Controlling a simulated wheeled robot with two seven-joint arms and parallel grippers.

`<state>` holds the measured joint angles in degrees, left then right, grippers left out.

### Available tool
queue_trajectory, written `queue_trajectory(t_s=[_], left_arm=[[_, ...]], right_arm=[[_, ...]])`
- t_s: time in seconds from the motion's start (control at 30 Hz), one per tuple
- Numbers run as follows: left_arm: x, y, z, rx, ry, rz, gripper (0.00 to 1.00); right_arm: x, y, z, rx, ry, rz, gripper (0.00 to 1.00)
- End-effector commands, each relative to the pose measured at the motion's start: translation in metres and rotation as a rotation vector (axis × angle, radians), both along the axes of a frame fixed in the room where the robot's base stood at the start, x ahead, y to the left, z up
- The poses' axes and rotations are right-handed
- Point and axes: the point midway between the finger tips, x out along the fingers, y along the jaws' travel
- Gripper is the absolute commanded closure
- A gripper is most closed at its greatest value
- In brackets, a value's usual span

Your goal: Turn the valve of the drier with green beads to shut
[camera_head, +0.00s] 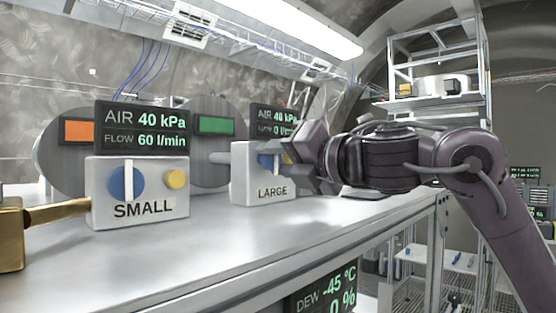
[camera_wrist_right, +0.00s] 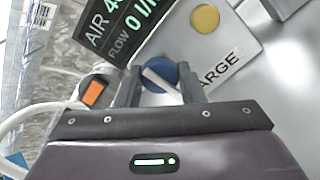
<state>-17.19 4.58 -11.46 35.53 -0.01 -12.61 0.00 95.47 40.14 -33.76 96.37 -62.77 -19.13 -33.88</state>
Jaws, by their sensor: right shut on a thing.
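The drier window with green (camera_head: 215,125) is set in a round grey drum behind the boxes. Another drum to its left has an orange window (camera_head: 78,131). The white LARGE box (camera_head: 273,192) carries a blue dial (camera_wrist_right: 160,78) with a white bar handle, mostly hidden in the head view. My right gripper (camera_wrist_right: 160,88) is shut on this handle, one finger on each side. The LARGE display (camera_wrist_right: 128,30) shows a flow of 0 l/min. The white SMALL box (camera_head: 138,208) has a blue dial (camera_head: 127,184) with its white bar upright. My left gripper is out of view.
The SMALL display (camera_head: 146,129) reads 40 kPa and 60 l/min. A brass block (camera_head: 10,235) and pipe join the SMALL box at the left. The grey bench top (camera_head: 230,240) is clear in front. A shelf rack (camera_head: 437,100) stands at the back right.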

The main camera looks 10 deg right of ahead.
Motion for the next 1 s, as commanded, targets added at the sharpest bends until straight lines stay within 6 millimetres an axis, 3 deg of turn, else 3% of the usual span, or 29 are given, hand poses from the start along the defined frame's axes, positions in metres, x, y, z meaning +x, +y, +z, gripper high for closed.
queue_trajectory(t_s=[0.1,0.13,0.2,0.53,0.8,1.0], left_arm=[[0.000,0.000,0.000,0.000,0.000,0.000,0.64],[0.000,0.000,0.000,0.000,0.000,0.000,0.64],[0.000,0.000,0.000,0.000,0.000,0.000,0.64],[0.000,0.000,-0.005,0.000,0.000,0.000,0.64],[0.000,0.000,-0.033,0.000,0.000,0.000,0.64],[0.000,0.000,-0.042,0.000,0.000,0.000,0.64]], right_arm=[[0.000,0.000,0.000,0.001,0.002,0.000,0.88],[0.000,0.000,0.000,0.001,0.002,0.000,0.62],[0.000,0.000,0.000,0.001,0.002,0.001,0.56],[-0.004,-0.003,-0.001,0.000,-0.002,-0.001,0.56],[-0.040,-0.028,-0.004,0.001,-0.005,-0.001,0.56],[-0.060,-0.041,-0.002,0.001,-0.001,0.000,0.56]])
